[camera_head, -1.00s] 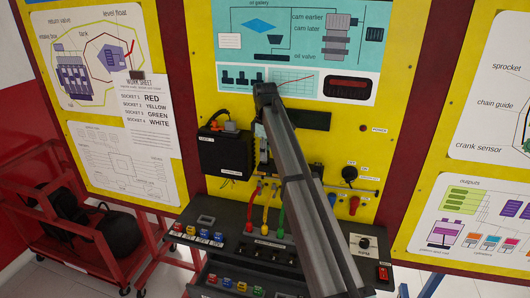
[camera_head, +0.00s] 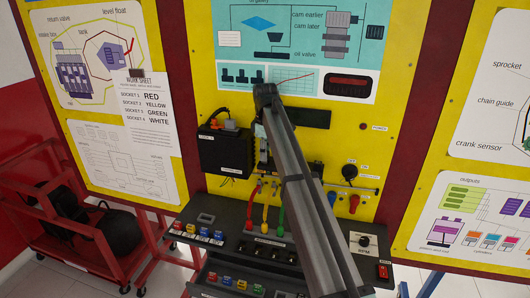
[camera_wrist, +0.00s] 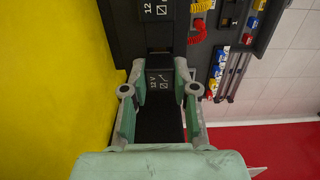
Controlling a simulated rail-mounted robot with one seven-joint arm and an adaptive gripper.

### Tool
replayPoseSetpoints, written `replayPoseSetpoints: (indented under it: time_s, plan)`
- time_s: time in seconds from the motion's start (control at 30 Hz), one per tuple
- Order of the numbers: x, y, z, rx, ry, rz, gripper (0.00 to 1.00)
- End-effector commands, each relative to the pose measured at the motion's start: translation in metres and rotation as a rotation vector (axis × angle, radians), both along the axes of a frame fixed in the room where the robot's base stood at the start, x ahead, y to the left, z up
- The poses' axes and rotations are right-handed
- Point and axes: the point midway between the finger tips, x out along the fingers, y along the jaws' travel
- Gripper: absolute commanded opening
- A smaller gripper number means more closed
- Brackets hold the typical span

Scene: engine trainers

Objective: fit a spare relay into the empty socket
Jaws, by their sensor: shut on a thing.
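In the wrist view my gripper (camera_wrist: 160,72) is shut on a black relay (camera_wrist: 159,110), with its green fingers on both sides of it. The relay carries a white "12 V" and a switch symbol. Just beyond it is a small dark recess with a brownish strip (camera_wrist: 158,50); I cannot tell whether this is the empty socket. Another black block (camera_wrist: 156,12) marked "12" lies past that recess.
A black box (camera_head: 225,150) is on the panel left of my arm. Red, yellow and green cables (camera_head: 281,215) run down to the dark console (camera_head: 345,215). Small coloured parts (camera_head: 203,234) stand in a row there, with more in a drawer below (camera_head: 227,281). A red cart (camera_head: 60,220) stands left.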

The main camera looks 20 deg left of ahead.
Motion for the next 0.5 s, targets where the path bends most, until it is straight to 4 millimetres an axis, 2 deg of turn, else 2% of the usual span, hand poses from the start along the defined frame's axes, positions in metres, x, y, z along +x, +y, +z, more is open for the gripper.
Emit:
replayPoseSetpoints:
  time_s: [0.5]
  plan:
    - [-0.0001, 0.0, -0.0074, 0.0, 0.0, 0.0, 0.02]
